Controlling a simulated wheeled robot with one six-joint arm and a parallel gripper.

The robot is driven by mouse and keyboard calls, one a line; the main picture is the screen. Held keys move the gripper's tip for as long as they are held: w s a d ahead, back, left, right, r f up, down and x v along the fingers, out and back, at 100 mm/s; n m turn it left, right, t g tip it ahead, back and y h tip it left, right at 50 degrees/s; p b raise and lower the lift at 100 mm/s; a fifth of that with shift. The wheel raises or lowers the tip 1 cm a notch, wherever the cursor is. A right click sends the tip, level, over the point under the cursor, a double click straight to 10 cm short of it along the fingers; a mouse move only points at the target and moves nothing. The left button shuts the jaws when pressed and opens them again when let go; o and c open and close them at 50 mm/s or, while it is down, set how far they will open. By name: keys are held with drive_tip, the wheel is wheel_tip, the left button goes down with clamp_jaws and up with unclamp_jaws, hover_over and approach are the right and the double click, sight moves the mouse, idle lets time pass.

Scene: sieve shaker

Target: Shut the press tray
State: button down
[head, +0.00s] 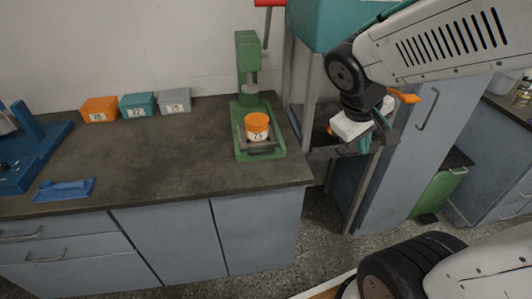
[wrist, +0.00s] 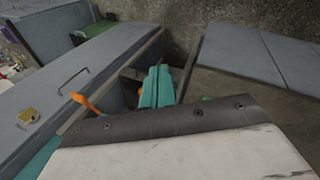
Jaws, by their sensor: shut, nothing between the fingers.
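The green press (head: 248,70) stands on the dark worktop near its right end. Its tray (head: 262,152) is low at the front of the press, with a handle on the near side, and it appears to stick out towards the front. A jar (head: 257,128) with an orange lid and a label sits on the tray under the ram. My gripper (head: 378,132) is to the right of the press, past the worktop's end, well apart from the tray. Its teal fingers (wrist: 157,86) are shut and empty in the wrist view. The press is not clear in the wrist view.
A teal machine on a metal frame (head: 320,25) stands right of the press, near my arm. An orange lever (head: 405,97) is beside my gripper. Orange, teal and grey boxes (head: 138,106) line the wall. A blue object (head: 65,189) lies front left. The mid-worktop is clear.

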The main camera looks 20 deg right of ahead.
drive_tip(key=w+d+f+n+t, duration=0.1)
drive_tip(key=w+f+n+t, duration=0.25)
drive_tip(key=w, duration=0.35)
drive_tip(key=w+f+n+t, duration=0.2)
drive_tip(key=w+n, duration=0.2)
drive_tip(key=w, duration=0.4)
drive_tip(key=a+f+n+y, duration=0.4)
drive_tip(key=a+n+y, duration=0.3)
drive_tip(key=a, duration=0.5)
drive_tip(key=shift+m+g+y, duration=0.25)
drive_tip(key=shift+m+y, duration=0.05)
drive_tip(key=shift+m, duration=0.35)
drive_tip(key=x, duration=0.9)
drive_tip(key=shift+d, duration=0.15)
drive_tip(key=w, duration=0.2)
drive_tip(key=w+f, duration=0.1)
drive_tip(key=shift+d, duration=0.3)
drive_tip(key=shift+w+d, duration=0.1)
drive_tip(key=shift+w, duration=0.4)
drive_tip(key=shift+w, duration=0.1)
